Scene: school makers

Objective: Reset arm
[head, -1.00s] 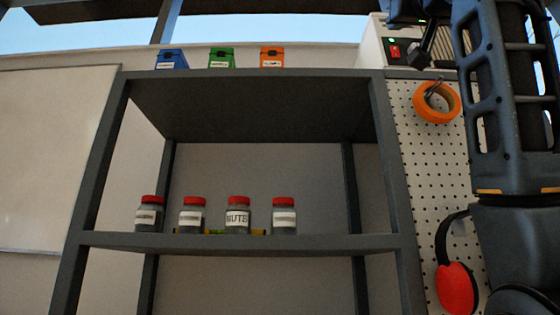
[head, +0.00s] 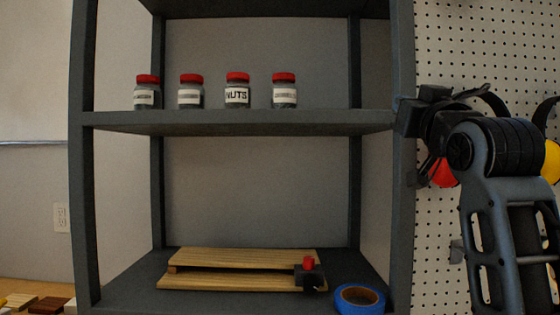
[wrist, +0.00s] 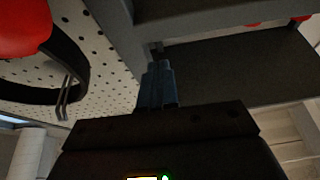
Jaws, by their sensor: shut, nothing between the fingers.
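My arm stands at the right of the head view, its upper links bent, with my gripper (head: 408,116) beside the shelf's right post at the height of the middle shelf board. In the wrist view the fingers of my gripper (wrist: 158,85) are together, with nothing seen between them. They point toward the grey shelf frame and the pegboard. I cannot tell whether they touch the post.
The grey shelf (head: 240,122) holds several red-lidded jars, one a NUTS jar (head: 237,92). Below lie wooden boards (head: 240,258) and blue tape (head: 358,298). Red ear muffs (head: 443,174) hang on the pegboard (head: 440,60) behind my arm; their red cup looms close in the wrist view (wrist: 22,28).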

